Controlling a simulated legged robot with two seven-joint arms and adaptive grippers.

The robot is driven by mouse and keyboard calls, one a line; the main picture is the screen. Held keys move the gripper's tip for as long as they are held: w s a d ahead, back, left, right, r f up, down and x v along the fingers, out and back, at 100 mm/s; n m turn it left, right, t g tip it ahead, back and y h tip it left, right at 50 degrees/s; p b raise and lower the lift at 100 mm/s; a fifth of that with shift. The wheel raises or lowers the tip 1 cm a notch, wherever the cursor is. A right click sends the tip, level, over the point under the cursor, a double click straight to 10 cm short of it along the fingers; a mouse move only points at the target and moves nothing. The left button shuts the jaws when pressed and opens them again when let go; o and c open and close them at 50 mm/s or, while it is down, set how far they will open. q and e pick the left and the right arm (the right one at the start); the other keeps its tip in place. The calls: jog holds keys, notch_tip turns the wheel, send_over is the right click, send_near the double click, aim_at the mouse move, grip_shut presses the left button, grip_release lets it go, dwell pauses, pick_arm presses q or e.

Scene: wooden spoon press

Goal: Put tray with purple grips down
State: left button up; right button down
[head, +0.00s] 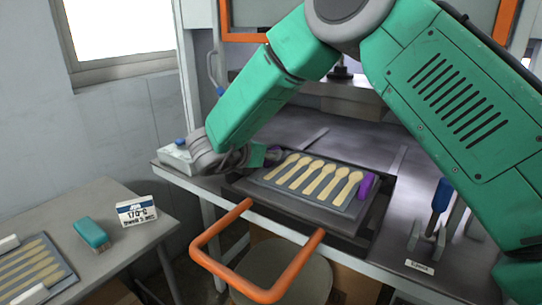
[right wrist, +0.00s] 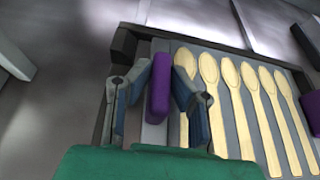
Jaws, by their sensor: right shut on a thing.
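The tray with purple grips (head: 352,209) lies flat in a dark recessed frame on the press bench, with several wooden spoons (head: 318,181) in a row on it. Its right purple grip (head: 366,186) is free. My right gripper (head: 264,156) is at the tray's left end. In the right wrist view my right gripper (right wrist: 158,92) has its fingers on both sides of the near purple grip (right wrist: 159,75) and is shut on it. I cannot tell whether the tray fully rests on the frame. My left gripper is not in view.
An orange handle (head: 262,294) sticks out in front of the bench. A side table at left holds another spoon tray (head: 66,279), a teal object (head: 91,234) and a white labelled box (head: 136,210). A blue-handled tool (head: 441,196) stands at right. The press frame rises behind.

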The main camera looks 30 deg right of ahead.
jog(key=shift+a+r, duration=0.1)
jog(key=shift+a, duration=1.05)
jog(key=c, duration=1.8)
grip_release()
jog(key=o, duration=0.3)
jog(key=shift+d, duration=0.25)
jog(key=shift+o, duration=0.2)
jog(key=shift+d+f, duration=0.3)
jog(key=shift+d, duration=0.3)
jog(key=shift+r, duration=0.15)
jog(key=v, duration=1.1)
jog(key=shift+w+a, duration=0.1)
jog(key=shift+a, duration=0.1)
jog(key=shift+s+a+r, duration=0.2)
jog(key=shift+a+r, duration=0.05)
jog(key=shift+a, duration=0.3)
